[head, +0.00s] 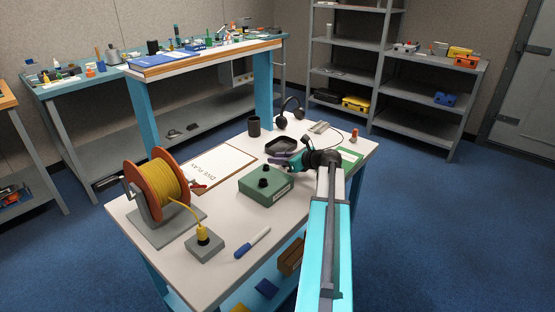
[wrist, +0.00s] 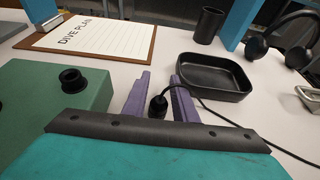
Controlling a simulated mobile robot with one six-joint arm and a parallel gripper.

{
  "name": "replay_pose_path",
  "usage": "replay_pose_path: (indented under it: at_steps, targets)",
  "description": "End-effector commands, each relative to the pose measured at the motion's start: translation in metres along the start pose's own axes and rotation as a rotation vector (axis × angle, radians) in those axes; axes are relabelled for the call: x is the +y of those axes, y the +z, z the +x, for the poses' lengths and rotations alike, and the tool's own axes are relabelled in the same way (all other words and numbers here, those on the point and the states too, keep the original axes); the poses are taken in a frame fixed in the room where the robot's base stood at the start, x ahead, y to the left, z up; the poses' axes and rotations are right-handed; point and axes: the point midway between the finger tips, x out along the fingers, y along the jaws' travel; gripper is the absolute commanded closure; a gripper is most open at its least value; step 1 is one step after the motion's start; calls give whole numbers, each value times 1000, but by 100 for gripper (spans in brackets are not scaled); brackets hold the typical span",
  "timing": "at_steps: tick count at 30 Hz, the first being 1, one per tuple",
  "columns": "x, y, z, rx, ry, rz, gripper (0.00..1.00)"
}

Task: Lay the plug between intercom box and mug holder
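The green intercom box (head: 265,185) stands on the white table, and its corner with a black knob shows at left in the wrist view (wrist: 70,105). A dark, open cylinder (head: 254,126), which looks like the mug holder, stands farther back; it also shows in the wrist view (wrist: 208,25). My gripper (head: 283,160) is above the table, just behind the box and in front of a black tray. The plug cannot be made out in the head view.
The dive plan clipboard (head: 215,168) lies left of the box and mug holder. A yellow cable reel (head: 157,187) stands at left. Bare tabletop shows between clipboard and tray.

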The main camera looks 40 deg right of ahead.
Motion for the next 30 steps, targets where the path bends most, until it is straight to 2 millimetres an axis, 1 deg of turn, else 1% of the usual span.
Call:
replay_pose_path:
  at_steps: [11, 14, 20, 30]
  targets:
    - [0, 2, -1, 0, -1, 0, 75]
    - [-1, 2, -8, 0, -3, 1, 75]
    - [0, 3, -32, 0, -4, 0, 75]
    - [0, 3, -87, 0, -4, 0, 75]
